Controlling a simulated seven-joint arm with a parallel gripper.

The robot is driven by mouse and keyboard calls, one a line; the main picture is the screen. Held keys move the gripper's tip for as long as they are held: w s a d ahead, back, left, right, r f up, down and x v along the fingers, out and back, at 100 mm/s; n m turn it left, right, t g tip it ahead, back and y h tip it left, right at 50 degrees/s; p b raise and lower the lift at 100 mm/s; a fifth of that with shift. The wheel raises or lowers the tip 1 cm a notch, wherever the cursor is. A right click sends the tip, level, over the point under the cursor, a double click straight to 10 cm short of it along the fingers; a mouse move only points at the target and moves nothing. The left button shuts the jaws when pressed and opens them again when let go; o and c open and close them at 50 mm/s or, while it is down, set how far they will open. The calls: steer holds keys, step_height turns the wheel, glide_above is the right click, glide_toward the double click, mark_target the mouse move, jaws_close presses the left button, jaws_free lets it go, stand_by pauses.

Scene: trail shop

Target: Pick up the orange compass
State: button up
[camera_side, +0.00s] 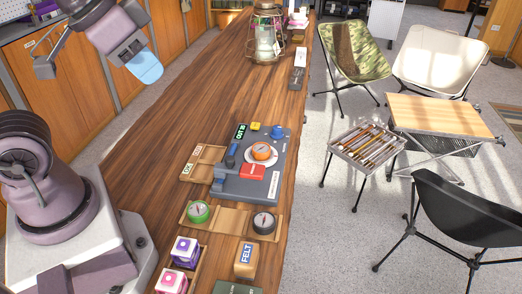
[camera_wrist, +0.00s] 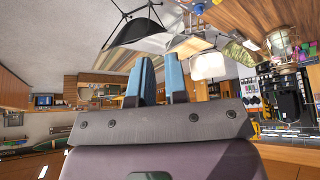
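The orange compass (camera_side: 262,151) sits on a white round dial on a grey device (camera_side: 283,170) on the wooden counter. My gripper (camera_side: 146,68) is up at the upper left in the side view, well away from the compass and off the counter's left edge. In the wrist view its two blue fingers (camera_wrist: 160,82) stand apart with a narrow gap and nothing between them. The compass is not visible in the wrist view.
A green compass (camera_side: 199,212) and a black compass (camera_side: 264,222) lie on a wooden tray in front of the device. A red block (camera_side: 252,171), a blue knob (camera_side: 277,131) and a yellow block (camera_side: 255,127) are close to the orange compass. A lantern (camera_side: 266,35) stands far back.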

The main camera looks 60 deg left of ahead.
steer(key=o, duration=1.2)
steer(key=shift+f, duration=0.1)
